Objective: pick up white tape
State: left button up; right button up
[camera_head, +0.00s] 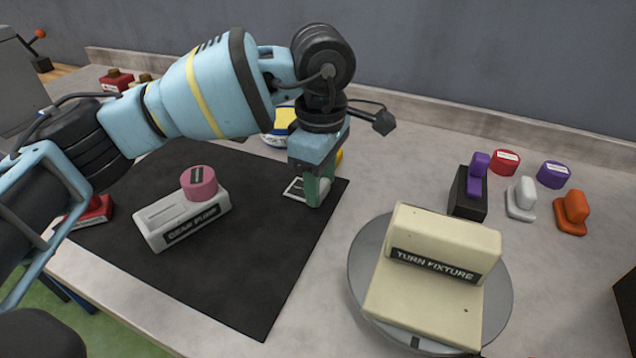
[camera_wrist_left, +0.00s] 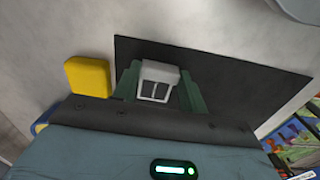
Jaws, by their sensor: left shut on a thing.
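My left gripper (camera_head: 316,190) points down at the right edge of the black mat. In the left wrist view, its green fingers (camera_wrist_left: 159,78) are shut on a small white block-like piece with two dark windows, which I take as the white tape (camera_wrist_left: 160,70). In the head view the fingers mostly hide the held piece. A white square outline (camera_head: 293,188) shows on the mat beside the fingers; I cannot tell whether the piece touches the mat. My right gripper is not in view.
A grey gear pump (camera_head: 180,222) with a pink cap sits on the mat (camera_head: 235,285). A cream turn fixture (camera_head: 430,270) stands on a round turntable (camera_head: 365,270) at the right. Several purple, red, white and orange pieces stand behind it. A yellow block (camera_wrist_left: 88,77) is beside my gripper.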

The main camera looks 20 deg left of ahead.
pick_arm(q)
jog(key=shift+r, duration=1.9)
jog(key=s+d, duration=0.1)
jog(key=s, duration=0.4)
jog(key=s+d, duration=0.1)
jog(key=s, duration=0.4)
jog(key=s+d+r, duration=0.1)
jog(key=s, duration=0.4)
jog(key=shift+s+d, duration=0.1)
jog(key=shift+s, duration=0.25)
jog(key=shift+s, duration=0.15)
